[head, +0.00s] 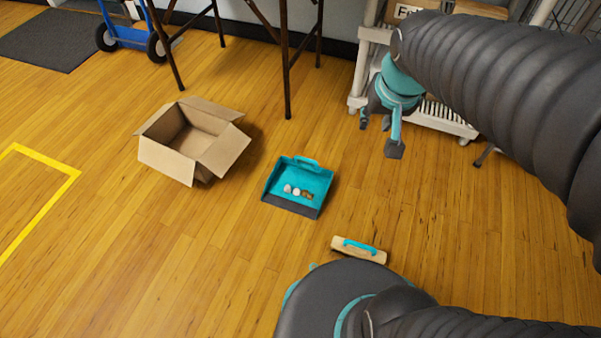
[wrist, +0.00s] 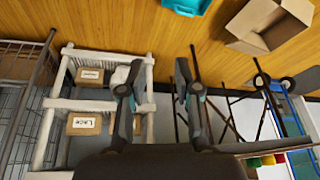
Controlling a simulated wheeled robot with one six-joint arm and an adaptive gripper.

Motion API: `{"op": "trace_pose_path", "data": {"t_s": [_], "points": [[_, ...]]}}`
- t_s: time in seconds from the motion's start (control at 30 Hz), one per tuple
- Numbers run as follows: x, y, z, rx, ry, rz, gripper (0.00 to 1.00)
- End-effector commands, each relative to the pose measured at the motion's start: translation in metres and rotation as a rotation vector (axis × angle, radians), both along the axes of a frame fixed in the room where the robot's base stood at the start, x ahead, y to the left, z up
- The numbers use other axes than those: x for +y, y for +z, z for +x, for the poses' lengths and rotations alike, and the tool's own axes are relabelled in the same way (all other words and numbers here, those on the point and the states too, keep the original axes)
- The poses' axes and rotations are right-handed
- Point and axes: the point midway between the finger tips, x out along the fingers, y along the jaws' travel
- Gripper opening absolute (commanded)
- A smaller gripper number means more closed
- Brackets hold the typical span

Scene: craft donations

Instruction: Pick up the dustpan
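The teal dustpan (head: 310,176) lies on the wooden floor near the middle of the head view, its grey lip toward me and its handle on the far side. Several small pale and brown pieces lie in it. In the wrist view, part of the dustpan (wrist: 187,5) shows at the top edge. My gripper (head: 380,135) is in the air to the right of the dustpan and apart from it, near the white shelf. In the wrist view, its two fingers (wrist: 154,82) are spread with nothing between them.
An open cardboard box (head: 170,158) stands left of the dustpan. A wooden brush with a teal handle (head: 374,254) lies nearer me. Dark table legs (head: 286,80) stand behind. A white shelf (head: 358,80) and blue hand truck (head: 127,35) are farther back. Yellow tape (head: 45,157) marks the left floor.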

Motion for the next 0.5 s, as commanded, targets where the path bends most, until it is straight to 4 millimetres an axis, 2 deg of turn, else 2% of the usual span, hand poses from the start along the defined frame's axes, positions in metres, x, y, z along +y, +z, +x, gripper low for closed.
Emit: {"op": "trace_pose_path", "data": {"t_s": [0.03,0.27,0.5], "points": [[0.001,-0.011,0.015,0.022,-0.011,0.004,0.32],[0.006,-0.057,0.079,0.091,-0.062,0.024,0.32],[0.014,-0.126,0.139,0.162,-0.116,0.039,0.32]]}}
